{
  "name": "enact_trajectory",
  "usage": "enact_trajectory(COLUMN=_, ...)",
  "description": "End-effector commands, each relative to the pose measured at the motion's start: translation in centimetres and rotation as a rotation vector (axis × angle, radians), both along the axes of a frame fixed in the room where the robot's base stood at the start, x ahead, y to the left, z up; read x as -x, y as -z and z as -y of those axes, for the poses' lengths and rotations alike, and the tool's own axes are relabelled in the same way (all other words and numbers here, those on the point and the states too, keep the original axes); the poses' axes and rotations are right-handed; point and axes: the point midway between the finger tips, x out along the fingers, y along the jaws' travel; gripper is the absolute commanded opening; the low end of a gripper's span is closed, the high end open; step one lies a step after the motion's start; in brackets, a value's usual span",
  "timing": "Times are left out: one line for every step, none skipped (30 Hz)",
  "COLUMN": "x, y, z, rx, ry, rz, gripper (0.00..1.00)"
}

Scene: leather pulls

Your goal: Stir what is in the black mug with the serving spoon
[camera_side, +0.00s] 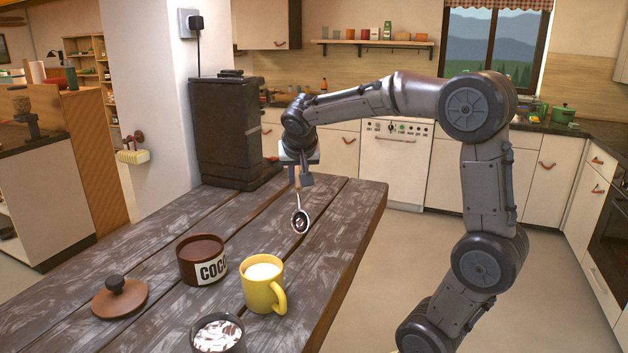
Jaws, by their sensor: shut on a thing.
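My gripper (303,181) is shut on the serving spoon (300,221), which hangs bowl-down above the far part of the wooden table. The spoon's upper handle is partly hidden by the fingers. The black mug (204,347) stands at the bottom edge of the picture, partly cut off, with white pieces in something dark showing at its top. The spoon is well apart from the mug, farther back and to its right.
A yellow mug (263,295) with white contents stands between the spoon and the black mug. A brown cocoa pot (202,262) is left of it, its lid (119,299) lying nearby. A dark box (229,130) stands at the table's (330,215) back. The table's right part is clear.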

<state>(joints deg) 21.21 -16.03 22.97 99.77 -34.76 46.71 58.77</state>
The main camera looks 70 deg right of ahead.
Motion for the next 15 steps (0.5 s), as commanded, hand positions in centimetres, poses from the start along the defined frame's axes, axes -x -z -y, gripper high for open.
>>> enact_trajectory(x=-0.8, y=-0.7, z=-1.8, rx=0.016, ry=-0.032, rz=0.01, gripper=0.0)
enact_trajectory(x=-1.2, y=-1.1, z=-2.7, rx=0.025, ry=-0.046, rz=0.016, gripper=0.0)
enact_trajectory(x=-1.7, y=-1.7, z=-3.9, rx=0.037, ry=-0.066, rz=0.024, gripper=0.0)
enact_trajectory(x=-2.0, y=-2.1, z=-4.8, rx=0.045, ry=-0.084, rz=0.029, gripper=0.0)
enact_trajectory(x=-2.4, y=-2.5, z=-5.8, rx=0.054, ry=-0.101, rz=0.036, gripper=0.0)
enact_trajectory(x=-2.8, y=-3.0, z=-7.1, rx=0.064, ry=-0.127, rz=0.043, gripper=0.0)
enact_trajectory(x=-3.0, y=-3.4, z=-8.1, rx=0.072, ry=-0.148, rz=0.05, gripper=0.0)
enact_trajectory(x=-3.3, y=-3.8, z=-9.1, rx=0.079, ry=-0.17, rz=0.055, gripper=0.0)
enact_trajectory(x=-3.6, y=-4.3, z=-10.4, rx=0.089, ry=-0.198, rz=0.063, gripper=0.0)
enact_trajectory(x=-3.8, y=-4.7, z=-11.4, rx=0.095, ry=-0.222, rz=0.069, gripper=0.0)
enact_trajectory(x=-4.0, y=-5.1, z=-12.4, rx=0.102, ry=-0.247, rz=0.076, gripper=0.0)
enact_trajectory(x=-4.1, y=-5.6, z=-13.8, rx=0.111, ry=-0.28, rz=0.085, gripper=0.0)
enact_trajectory(x=-4.2, y=-6.0, z=-14.9, rx=0.117, ry=-0.307, rz=0.093, gripper=0.0)
enact_trajectory(x=-4.3, y=-6.3, z=-16.0, rx=0.122, ry=-0.333, rz=0.1, gripper=0.0)
enact_trajectory(x=-4.4, y=-6.8, z=-17.3, rx=0.131, ry=-0.369, rz=0.109, gripper=0.0)
